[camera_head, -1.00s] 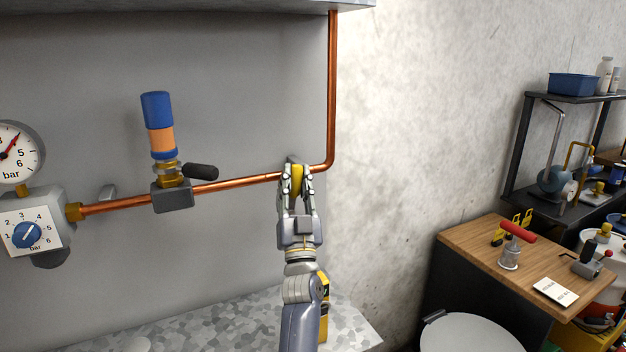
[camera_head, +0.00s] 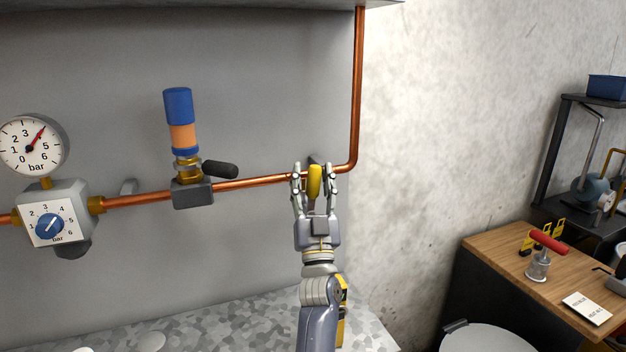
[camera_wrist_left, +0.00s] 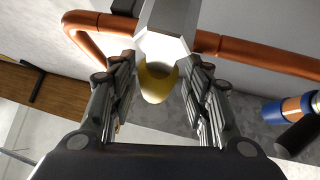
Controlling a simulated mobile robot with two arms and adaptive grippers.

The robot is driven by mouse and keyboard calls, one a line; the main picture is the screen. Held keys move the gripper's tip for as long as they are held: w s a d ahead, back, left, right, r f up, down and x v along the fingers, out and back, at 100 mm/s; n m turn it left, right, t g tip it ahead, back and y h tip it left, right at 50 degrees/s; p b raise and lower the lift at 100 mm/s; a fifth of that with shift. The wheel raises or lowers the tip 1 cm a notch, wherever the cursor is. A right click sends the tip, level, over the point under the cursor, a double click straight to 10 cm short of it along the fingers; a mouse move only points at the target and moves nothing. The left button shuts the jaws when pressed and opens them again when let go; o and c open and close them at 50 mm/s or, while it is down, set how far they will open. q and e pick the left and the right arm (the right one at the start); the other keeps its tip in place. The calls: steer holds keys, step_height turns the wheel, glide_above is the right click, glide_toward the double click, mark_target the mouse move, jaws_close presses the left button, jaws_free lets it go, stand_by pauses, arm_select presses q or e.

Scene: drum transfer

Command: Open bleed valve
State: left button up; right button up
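A yellow valve handle (camera_head: 315,183) stands upright at the right part of the copper pipe (camera_head: 252,182). I take it to be the bleed valve's handle. In the left wrist view the yellow handle (camera_wrist_left: 158,84) joins a pale, faceted grey body (camera_wrist_left: 165,35) by the pipe. My left gripper (camera_head: 314,170) is open, with one finger on each side of the handle and gaps between. It also shows open in the left wrist view (camera_wrist_left: 160,68). My right gripper is not in view.
A blue and orange cylinder (camera_head: 181,120) with a black lever (camera_head: 220,169) sits on the pipe to the left. A pressure gauge (camera_head: 33,146) and a regulator with a blue knob (camera_head: 49,226) are farther left. A wooden bench (camera_head: 500,262) stands at the right.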

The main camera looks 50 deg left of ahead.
arm_select(q)
step_height(320, 180, up, 10)
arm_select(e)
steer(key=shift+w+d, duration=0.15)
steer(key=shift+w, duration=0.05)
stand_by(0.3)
arm_select(q)
steer(key=shift+d+f, duration=0.1)
steer(key=shift+f, duration=0.05)
stand_by(0.4)
